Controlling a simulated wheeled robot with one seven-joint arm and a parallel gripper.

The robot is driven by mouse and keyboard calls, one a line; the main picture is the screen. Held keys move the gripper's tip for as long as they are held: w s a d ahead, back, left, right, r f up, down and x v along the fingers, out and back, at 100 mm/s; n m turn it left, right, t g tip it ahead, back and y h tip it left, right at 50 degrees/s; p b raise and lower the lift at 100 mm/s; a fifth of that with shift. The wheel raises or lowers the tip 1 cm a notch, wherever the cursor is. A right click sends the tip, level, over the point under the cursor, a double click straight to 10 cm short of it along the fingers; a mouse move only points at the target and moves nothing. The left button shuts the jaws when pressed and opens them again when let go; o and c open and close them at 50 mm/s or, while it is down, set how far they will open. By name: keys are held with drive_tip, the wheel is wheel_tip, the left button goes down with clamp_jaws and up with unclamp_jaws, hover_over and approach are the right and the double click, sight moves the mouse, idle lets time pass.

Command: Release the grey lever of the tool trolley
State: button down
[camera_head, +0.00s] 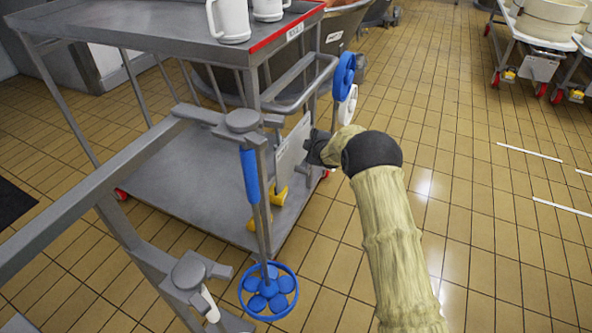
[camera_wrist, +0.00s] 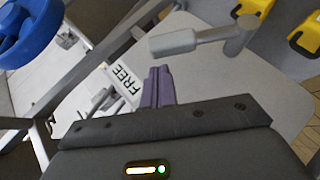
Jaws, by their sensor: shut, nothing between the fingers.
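The grey tool trolley (camera_head: 170,150) stands at the left, with a light grey plate (camera_head: 293,152) at its near right corner. In the wrist view the plate (camera_wrist: 270,85) carries the grey lever (camera_wrist: 190,40), a rod with a thick cylindrical end that points left. A white label reading "FREE" (camera_wrist: 124,82) is left of my fingers. My gripper (camera_wrist: 158,85) is shut and empty, its purple fingertips just below the lever's thick end. I cannot tell whether they touch. In the head view my gripper (camera_head: 318,150) is beside the plate, and the lever cannot be made out there.
Two white mugs (camera_head: 230,20) stand on the trolley's top. A blue handwheel (camera_head: 344,75) is above the plate; another (camera_head: 268,290) is on a grey frame in front. Yellow parts (camera_head: 279,196) sit low by the plate.

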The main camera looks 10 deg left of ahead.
drive_tip(key=shift+w+d+f, duration=0.1)
drive_tip(key=shift+w+d, duration=0.2)
drive_tip(key=shift+w, duration=0.5)
drive_tip(key=shift+w+d, duration=0.1)
drive_tip(key=shift+d, duration=0.1)
drive_tip(key=shift+s+a+r+p, duration=0.25)
drive_tip(key=shift+r+p, duration=0.1)
drive_tip(key=shift+r, duration=0.1)
drive_tip(key=s+d+r+p, duration=0.2)
drive_tip(key=s+r, duration=0.6)
drive_tip(key=s, duration=0.1)
drive_tip(key=shift+s, duration=0.1)
